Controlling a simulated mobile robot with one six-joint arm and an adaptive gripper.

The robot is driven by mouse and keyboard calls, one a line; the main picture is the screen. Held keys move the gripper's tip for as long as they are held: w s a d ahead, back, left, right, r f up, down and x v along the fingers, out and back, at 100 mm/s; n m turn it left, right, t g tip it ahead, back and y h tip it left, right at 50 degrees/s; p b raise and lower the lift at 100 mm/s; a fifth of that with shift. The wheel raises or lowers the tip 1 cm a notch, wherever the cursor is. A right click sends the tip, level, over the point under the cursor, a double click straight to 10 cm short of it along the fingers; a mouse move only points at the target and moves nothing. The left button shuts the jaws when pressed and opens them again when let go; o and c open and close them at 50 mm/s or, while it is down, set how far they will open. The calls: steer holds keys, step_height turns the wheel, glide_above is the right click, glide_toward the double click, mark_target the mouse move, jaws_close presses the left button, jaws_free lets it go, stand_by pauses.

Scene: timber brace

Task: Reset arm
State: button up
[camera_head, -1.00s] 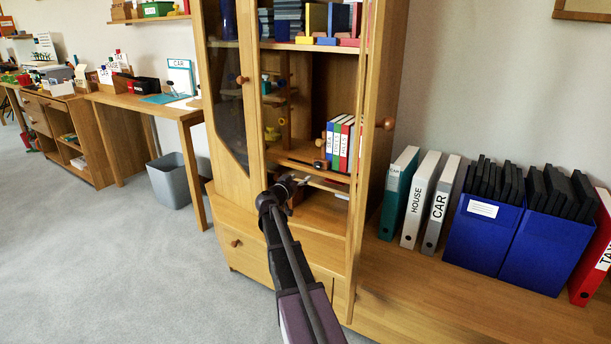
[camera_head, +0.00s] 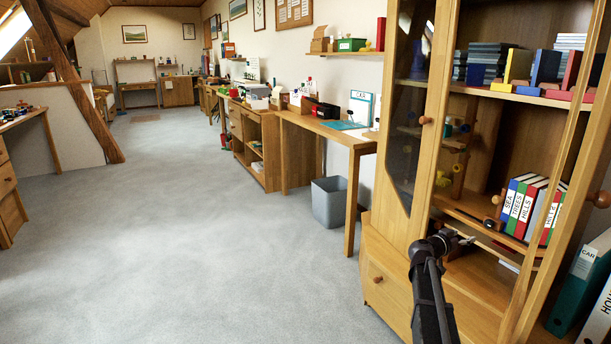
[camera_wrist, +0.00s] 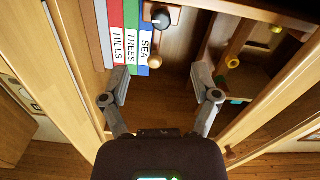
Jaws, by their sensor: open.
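My arm reaches from the bottom of the head view to the wooden cabinet (camera_head: 385,262). My gripper (camera_head: 462,238) is at the cabinet's open front, near the lower shelf; its fingers are small and partly unclear there. In the wrist view my gripper (camera_wrist: 162,92) is open, its two fingers spread wide with nothing between them. Beyond the fingers stand binders marked SEA, TREES and HILLS (camera_wrist: 124,35), apart from the left finger. A round dark knob (camera_wrist: 161,18) and a wooden ball (camera_wrist: 155,61) show near the binders.
The cabinet's glass door (camera_head: 412,110) and the open door's edge (camera_head: 560,180) flank my arm. A grey bin (camera_head: 329,202) stands under the desk (camera_head: 345,140). A timber brace (camera_head: 72,75) rises at the left. The grey floor (camera_head: 200,240) between is clear.

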steer(key=s+a+f+n+g+y+p, duration=0.2)
steer(key=s+a+f+n+y, duration=0.25)
steer(key=s+a, duration=0.6)
steer(key=s+a+f+n+g+y+p, duration=0.25)
steer(key=s+a+y, duration=0.35)
steer(key=a, duration=0.9)
steer(key=s+a+f+n+g+y+p, duration=0.2)
steer(key=s+a+f+n+y+p, duration=0.3)
steer(key=s+a, duration=0.6)
step_height(320, 180, up, 39)
steer(key=w+a+y+p, duration=0.1)
steer(key=w+a+p, duration=0.1)
steer(key=p, duration=3.3)
steer(key=shift+a+m+p, duration=0.3)
steer(key=shift+a+p, duration=0.05)
steer(key=shift+a, duration=0.1)
